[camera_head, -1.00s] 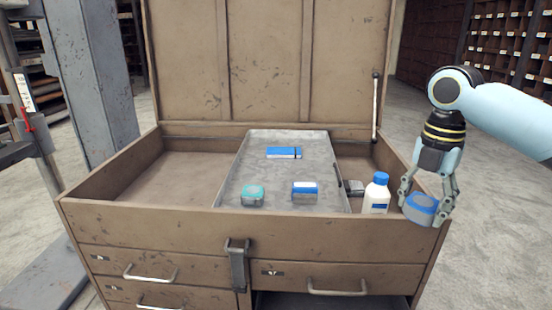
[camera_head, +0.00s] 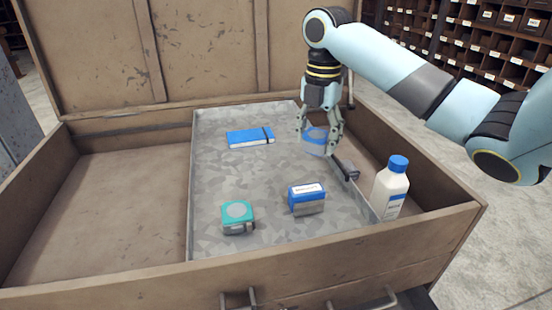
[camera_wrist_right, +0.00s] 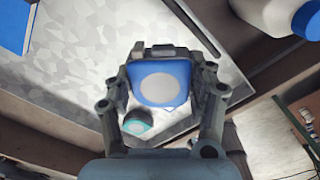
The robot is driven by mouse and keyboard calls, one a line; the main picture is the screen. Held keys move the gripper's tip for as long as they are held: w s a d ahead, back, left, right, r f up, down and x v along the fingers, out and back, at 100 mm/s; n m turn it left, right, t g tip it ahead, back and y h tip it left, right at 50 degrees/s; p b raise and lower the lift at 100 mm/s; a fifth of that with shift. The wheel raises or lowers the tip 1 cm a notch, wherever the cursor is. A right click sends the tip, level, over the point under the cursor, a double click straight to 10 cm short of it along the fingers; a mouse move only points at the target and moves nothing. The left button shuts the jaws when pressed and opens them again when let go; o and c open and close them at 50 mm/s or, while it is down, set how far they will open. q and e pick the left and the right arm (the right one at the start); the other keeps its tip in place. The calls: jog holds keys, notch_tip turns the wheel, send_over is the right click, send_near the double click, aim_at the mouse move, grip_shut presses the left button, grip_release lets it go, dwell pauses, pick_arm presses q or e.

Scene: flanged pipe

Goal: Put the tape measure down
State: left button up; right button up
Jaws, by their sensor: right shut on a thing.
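My right gripper (camera_head: 317,148) is shut on a blue and grey tape measure (camera_head: 316,136). It points down over the back right part of the grey metal tray (camera_head: 215,175). In the right wrist view the tape measure (camera_wrist_right: 160,84) sits between the fingers, with a pale round disc on its blue face. I cannot tell whether its underside touches the tray. A second, teal-topped tape measure (camera_head: 238,217) stands at the tray's front left; it also shows in the wrist view (camera_wrist_right: 137,122). My left gripper is not in view.
A blue notebook (camera_head: 250,137) lies at the tray's back left. A blue and white box (camera_head: 306,198) stands front right. A white bottle (camera_head: 390,188) with a blue cap stands right of the tray, inside the brown chest (camera_head: 100,195). The tray's middle is clear.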

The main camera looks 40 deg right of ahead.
jog(key=b, duration=0.2)
send_over(288, 167)
notch_tip(288, 167, down, 4)
jog(key=shift+f, duration=0.25)
jog(key=shift+f+b, duration=0.55)
jog(key=shift+f, duration=1.4)
jog(key=shift+f, duration=0.15)
jog(key=o, duration=1.3)
jog(key=shift+o, duration=0.2)
notch_tip(288, 167, up, 12)
jog(key=p, duration=0.3)
jog(key=shift+p, duration=0.35)
